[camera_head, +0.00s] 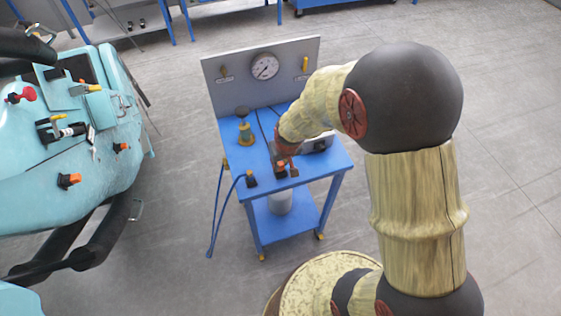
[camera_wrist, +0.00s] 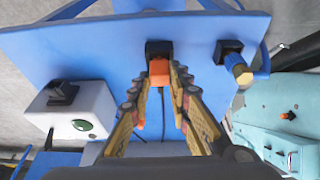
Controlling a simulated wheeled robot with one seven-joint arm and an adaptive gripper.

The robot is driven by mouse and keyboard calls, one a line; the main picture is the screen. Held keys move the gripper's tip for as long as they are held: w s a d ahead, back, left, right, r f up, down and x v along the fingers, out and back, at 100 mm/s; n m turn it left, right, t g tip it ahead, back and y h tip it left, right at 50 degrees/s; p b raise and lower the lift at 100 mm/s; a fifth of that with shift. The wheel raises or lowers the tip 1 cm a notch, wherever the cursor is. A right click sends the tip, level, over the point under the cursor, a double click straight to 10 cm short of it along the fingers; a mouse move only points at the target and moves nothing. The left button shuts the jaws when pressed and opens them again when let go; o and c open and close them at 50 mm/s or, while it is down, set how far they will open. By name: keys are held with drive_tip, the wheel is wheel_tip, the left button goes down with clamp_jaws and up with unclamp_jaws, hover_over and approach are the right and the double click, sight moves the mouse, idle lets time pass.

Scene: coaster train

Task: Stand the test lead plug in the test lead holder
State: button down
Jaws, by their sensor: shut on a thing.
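The test lead plug, an orange block (camera_wrist: 158,72), sits between my gripper's fingertips in the wrist view. My gripper (camera_wrist: 161,80) is shut on it. A black square block (camera_wrist: 158,48), which looks like the test lead holder, is right at the plug's far end. I cannot tell whether the plug is inside it or only in front of it. In the head view my gripper (camera_head: 282,160) is low over the front of the blue cart top (camera_head: 235,160), with the orange plug (camera_head: 281,166) at its tip. The fingers partly hide the plug and holder.
Another black socket (camera_wrist: 229,48) with a yellow and blue hose end stands beside it. A white box (camera_wrist: 75,115) with a black knob and green button is on the other side. A gauge panel (camera_head: 235,80) backs the cart, and a brass fitting (camera_head: 245,132) stands on it.

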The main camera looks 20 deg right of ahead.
drive_tip(key=shift+f+b, duration=0.65)
drive_tip(key=shift+f, duration=0.25)
drive_tip(key=c, duration=1.6)
unclamp_jaws()
drive_tip(key=v, duration=1.2)
drive_tip(key=shift+s, duration=0.1)
